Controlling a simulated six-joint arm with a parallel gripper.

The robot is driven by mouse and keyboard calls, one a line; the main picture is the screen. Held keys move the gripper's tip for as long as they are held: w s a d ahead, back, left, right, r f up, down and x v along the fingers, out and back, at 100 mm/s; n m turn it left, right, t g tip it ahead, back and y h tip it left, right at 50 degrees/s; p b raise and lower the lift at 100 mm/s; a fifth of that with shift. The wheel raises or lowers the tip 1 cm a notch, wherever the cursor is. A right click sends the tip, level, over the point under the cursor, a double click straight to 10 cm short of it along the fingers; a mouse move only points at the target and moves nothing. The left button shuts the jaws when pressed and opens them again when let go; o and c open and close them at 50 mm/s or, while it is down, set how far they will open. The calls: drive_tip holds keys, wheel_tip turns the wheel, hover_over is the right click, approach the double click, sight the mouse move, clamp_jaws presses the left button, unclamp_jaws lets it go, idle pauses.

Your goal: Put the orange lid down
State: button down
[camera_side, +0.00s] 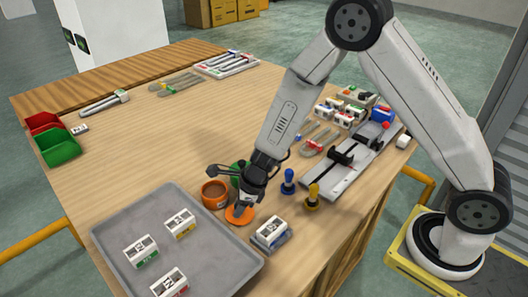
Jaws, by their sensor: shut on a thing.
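The orange lid (238,216) is a flat orange disc under my gripper (242,205), close to the wooden table top. My gripper points down and is shut on the lid; the fingertips are small and dark here. I cannot tell whether the lid touches the table. An open orange-brown pot (214,195) stands just left of my gripper, with a dark inside. A green round thing (236,172) is partly hidden behind my gripper.
A grey tray (205,222) with several small labelled boxes lies at the front left. A labelled box (271,234) is right of the lid. Blue (288,183) and yellow (312,196) stamp-like handles stand right of my gripper. The table's middle left is clear.

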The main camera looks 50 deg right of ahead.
drive_tip(key=shift+f, duration=0.15)
drive_tip(key=shift+c, duration=2)
unclamp_jaws()
drive_tip(key=shift+r, duration=0.2)
drive_tip(key=shift+s+d+r, duration=0.1)
drive_tip(key=shift+d+r, duration=0.05)
drive_tip(key=shift+r, duration=0.3)
drive_tip(key=v, duration=1.1)
drive_tip(key=shift+s, duration=0.1)
